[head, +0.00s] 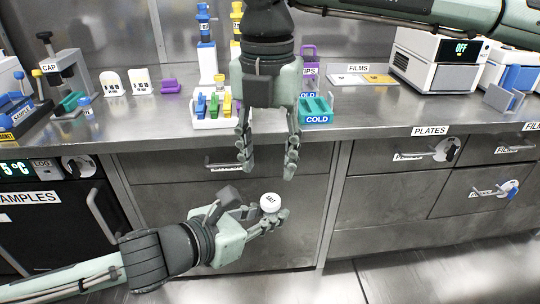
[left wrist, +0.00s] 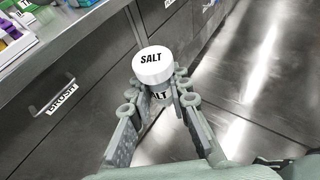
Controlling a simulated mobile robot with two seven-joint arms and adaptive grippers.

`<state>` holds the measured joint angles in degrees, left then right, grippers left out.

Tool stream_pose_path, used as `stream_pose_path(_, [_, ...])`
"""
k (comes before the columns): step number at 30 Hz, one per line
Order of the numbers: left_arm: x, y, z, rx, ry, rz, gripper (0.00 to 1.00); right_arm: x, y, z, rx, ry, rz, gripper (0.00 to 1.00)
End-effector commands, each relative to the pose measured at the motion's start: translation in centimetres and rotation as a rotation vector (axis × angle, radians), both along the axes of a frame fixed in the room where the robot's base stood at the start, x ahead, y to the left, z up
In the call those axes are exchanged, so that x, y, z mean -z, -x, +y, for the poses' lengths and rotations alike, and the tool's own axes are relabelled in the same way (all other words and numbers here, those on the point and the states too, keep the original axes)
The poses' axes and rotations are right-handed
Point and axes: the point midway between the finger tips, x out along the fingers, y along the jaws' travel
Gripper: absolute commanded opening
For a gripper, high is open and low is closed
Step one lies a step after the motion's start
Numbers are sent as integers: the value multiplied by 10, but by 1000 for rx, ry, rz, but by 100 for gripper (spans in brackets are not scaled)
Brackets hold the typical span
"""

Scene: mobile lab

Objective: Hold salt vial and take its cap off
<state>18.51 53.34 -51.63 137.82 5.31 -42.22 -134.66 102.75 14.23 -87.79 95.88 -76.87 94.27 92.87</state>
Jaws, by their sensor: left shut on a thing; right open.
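The salt vial shows a white cap (head: 270,203) marked SALT in the head view. The cap (left wrist: 153,67) is large in the left wrist view, with the vial body (left wrist: 160,97) just below it, partly hidden by the fingers. My left gripper (head: 264,222) is shut on the vial body, in front of the drawers and below the counter edge. The cap sits on top of the vial, above the fingertips. My right gripper (head: 267,172) points down from above, open and empty, with its fingertips above the cap and apart from it.
The steel counter (head: 370,110) runs behind the grippers. A white rack (head: 215,122) with coloured items and a teal COLD block (head: 316,112) stand near its edge. Drawers with handles (head: 430,152) lie below. The floor (head: 420,270) at the lower right is clear.

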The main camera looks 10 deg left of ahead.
Motion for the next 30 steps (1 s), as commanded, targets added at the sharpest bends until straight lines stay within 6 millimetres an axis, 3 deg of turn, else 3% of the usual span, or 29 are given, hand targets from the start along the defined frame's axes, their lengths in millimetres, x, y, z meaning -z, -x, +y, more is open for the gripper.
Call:
stream_pose_path(5, [0,0,0,0,0,0,0,6,-2,-4,-3,2,-1,46])
stream_pose_path(18, [0,0,0,0,0,0,0,67,-2,-4,-2,1,-2,46])
stream_pose_path(30, [0,0,0,0,0,0,0,76,-2,-4,-2,0,-2,46])
